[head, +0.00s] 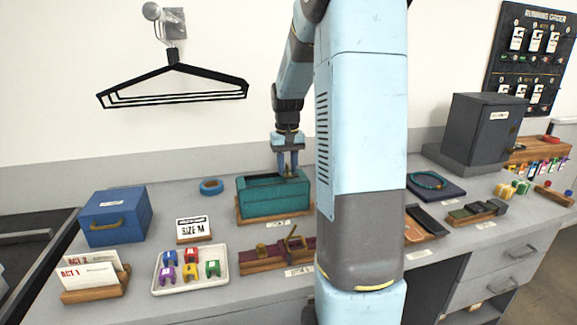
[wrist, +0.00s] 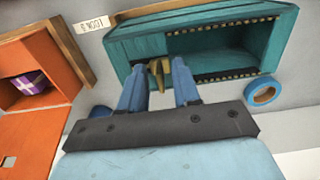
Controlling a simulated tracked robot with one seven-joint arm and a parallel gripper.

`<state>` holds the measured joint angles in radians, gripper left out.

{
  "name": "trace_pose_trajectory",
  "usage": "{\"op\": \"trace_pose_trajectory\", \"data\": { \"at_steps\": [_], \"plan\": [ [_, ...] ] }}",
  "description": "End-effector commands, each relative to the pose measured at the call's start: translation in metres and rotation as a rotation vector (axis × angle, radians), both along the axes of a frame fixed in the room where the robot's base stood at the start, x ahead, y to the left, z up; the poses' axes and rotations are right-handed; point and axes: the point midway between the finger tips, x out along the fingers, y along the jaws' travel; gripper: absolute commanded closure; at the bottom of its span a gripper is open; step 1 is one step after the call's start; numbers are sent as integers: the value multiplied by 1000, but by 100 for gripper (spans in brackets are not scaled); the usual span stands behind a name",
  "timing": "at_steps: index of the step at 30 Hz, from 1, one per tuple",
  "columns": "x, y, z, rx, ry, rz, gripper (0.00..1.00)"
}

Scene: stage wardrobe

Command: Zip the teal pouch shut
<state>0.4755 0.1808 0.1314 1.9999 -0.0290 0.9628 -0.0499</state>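The teal pouch (head: 262,201) sits on a wooden board on the counter, left of my arm. In the wrist view the pouch (wrist: 128,45) has its mouth open, with brass zip teeth along both edges and a dark inside. A brass zip pull (wrist: 159,68) is at the left end of the opening. My gripper (head: 288,170) points down over the right part of the pouch. In the wrist view its two blue fingers (wrist: 160,75) are apart, one on each side of the pull; I cannot tell whether they touch it.
A blue tape ring (head: 211,186) lies left of the pouch. A blue box (head: 113,220), a SIZE M card (head: 194,229) and a white tray (head: 222,290) stand left and in front. An orange box (wrist: 58,60) is beside the pouch in the wrist view. Black hangers (head: 173,88) hang behind.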

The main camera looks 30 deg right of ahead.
Motion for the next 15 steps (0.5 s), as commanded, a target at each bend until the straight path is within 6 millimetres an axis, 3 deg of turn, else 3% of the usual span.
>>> {"op": "trace_pose_trajectory", "data": {
  "at_steps": [4, 13, 15],
  "plan": [
    [0, 0, 0, 0, 0, 0, 70],
    [0, 0, 0, 0, 0, 0, 99],
    [0, 0, 0, 0, 0, 0, 100]
  ]
}}
